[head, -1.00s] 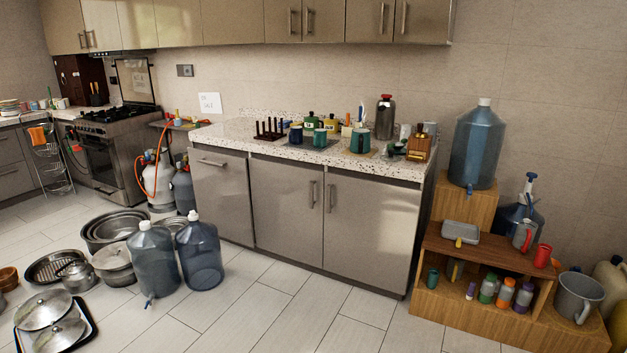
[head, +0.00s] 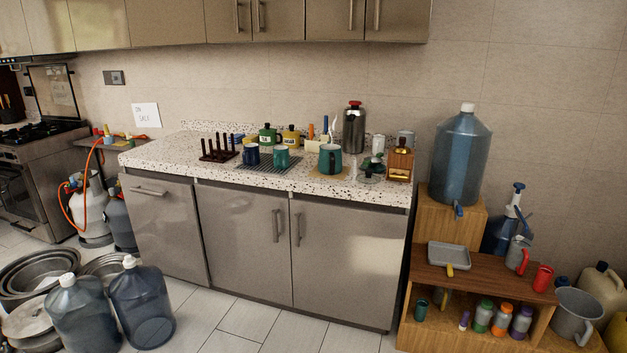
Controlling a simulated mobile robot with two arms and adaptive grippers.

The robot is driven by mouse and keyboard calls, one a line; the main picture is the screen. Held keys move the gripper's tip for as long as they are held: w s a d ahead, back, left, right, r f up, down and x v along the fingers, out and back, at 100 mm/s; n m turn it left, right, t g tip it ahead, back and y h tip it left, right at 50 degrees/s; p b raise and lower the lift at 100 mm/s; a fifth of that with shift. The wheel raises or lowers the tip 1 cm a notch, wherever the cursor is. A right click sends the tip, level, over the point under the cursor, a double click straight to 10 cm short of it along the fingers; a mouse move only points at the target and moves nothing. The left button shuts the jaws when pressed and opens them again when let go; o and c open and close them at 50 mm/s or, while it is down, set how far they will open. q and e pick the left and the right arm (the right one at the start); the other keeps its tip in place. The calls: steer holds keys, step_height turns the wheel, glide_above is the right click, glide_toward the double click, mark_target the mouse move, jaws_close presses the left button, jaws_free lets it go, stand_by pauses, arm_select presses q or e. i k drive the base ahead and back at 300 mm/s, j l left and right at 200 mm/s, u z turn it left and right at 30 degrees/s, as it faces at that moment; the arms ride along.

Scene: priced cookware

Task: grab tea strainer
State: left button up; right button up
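I cannot pick out a tea strainer for certain. The speckled counter (head: 150,155) holds a group of small kitchen items. Two smaller mugs, one blue (head: 251,155) and one teal (head: 281,158), stand on or by a dark striped mat (head: 262,168). Neither of my grippers is in view.
Blue water bottles (head: 142,303) and metal pots (head: 35,275) crowd the floor at left. A wooden shelf unit (head: 480,262) with a large water jug (head: 461,155) stands right of the counter. Tiled floor (head: 235,322) before the cabinets is clear. Gas cylinders (head: 92,208) stand at left.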

mark_target(371, 161)
steer(key=i+j+z, duration=0.35)
steer(key=i, duration=0.15)
steer(key=i+j+z, duration=0.4)
steer(key=i+j, duration=0.05)
